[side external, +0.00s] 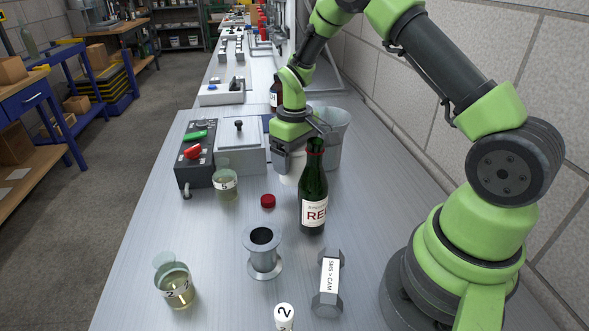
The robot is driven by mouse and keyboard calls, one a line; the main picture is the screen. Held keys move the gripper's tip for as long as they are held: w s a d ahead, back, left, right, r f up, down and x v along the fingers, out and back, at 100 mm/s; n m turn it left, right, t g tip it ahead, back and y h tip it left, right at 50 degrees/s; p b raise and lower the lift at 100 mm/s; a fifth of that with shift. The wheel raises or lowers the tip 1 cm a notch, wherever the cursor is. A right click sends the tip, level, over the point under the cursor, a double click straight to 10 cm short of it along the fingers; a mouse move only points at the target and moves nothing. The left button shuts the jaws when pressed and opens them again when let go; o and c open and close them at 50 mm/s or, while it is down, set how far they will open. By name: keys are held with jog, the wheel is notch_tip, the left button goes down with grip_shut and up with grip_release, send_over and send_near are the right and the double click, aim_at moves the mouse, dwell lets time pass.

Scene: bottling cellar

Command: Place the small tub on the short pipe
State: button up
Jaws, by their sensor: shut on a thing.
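The short pipe (263,264) is a grey metal piece with a flange at each end. It stands upright on the bench in the lower middle of the side external view, and its dark open bore faces up. My gripper (291,158) is farther back, beyond the pipe and slightly right of it, pointing down. It is shut on a white, rounded thing that looks like the small tub (289,178). The green bottle and the fingers hide part of the tub. I cannot tell whether the tub touches the bench.
A green bottle (313,196) stands close in front of my gripper, with a grey bucket (334,135) behind. A red cap (268,201) lies between tub and pipe. A labelled metal adapter (329,283), a white cylinder (284,317) and a glass jar (176,284) surround the pipe.

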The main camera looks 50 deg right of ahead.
jog(key=r, duration=0.3)
jog(key=a+r, duration=0.1)
jog(key=r, duration=0.2)
jog(key=shift+a+r, duration=0.15)
jog(key=shift+a, duration=0.05)
jog(key=s+a+r+n, duration=0.4)
jog(key=a, duration=0.5)
jog(key=s+a+r+n, duration=0.3)
jog(key=a+r+n, duration=0.15)
jog(key=a, duration=0.35)
jog(key=shift+s+a+f, duration=0.1)
jog(key=shift+s+f, duration=0.1)
jog(key=shift+f, duration=2.45)
jog(key=shift+s+a+f, duration=0.1)
jog(key=shift+s+f, duration=0.05)
jog(key=shift+f, duration=2.5)
jog(key=shift+f, duration=0.1)
jog(key=o, duration=1.1)
